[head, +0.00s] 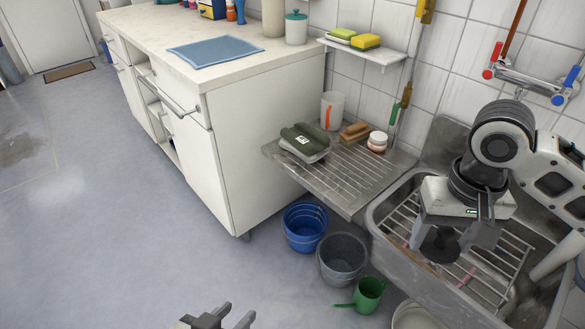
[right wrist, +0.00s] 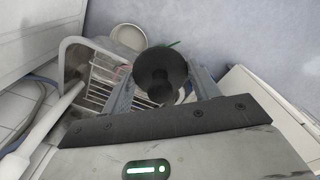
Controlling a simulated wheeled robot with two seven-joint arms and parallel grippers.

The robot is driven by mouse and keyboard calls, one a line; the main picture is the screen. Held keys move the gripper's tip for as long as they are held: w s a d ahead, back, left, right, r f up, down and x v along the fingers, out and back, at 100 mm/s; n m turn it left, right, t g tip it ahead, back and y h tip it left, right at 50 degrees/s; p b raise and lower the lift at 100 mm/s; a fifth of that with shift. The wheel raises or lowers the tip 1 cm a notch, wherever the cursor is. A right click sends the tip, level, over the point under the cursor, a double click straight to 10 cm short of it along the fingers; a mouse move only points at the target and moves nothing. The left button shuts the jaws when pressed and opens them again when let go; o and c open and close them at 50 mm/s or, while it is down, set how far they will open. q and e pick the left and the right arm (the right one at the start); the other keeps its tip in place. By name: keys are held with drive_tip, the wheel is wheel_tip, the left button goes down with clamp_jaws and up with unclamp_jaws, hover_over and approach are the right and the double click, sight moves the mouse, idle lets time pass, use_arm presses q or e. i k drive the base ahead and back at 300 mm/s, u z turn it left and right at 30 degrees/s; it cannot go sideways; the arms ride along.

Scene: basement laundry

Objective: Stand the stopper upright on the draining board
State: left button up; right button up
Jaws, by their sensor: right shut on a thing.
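The black stopper (head: 440,246) is held between the fingers of my right gripper (head: 452,236), above the sink. In the right wrist view the stopper (right wrist: 160,68) shows a wide round disc and a narrower knob between the fingers (right wrist: 164,88). The gripper hides part of it, and I cannot tell its exact tilt. The ribbed metal draining board (head: 345,188) is left of the sink, apart from the stopper. My left gripper (head: 226,319) is at the bottom edge of the head view, its fingers apart and nothing seen between them.
The sink (head: 405,262) holds a wire rack. Buckets (head: 342,258) stand below.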

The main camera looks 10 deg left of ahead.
sight(350, 173)
drive_tip(key=u, duration=1)
drive_tip(key=i, duration=1.4)
drive_tip(key=z, duration=0.95)
drive_tip(key=i, duration=0.5)
drive_tip(key=z, duration=0.6)
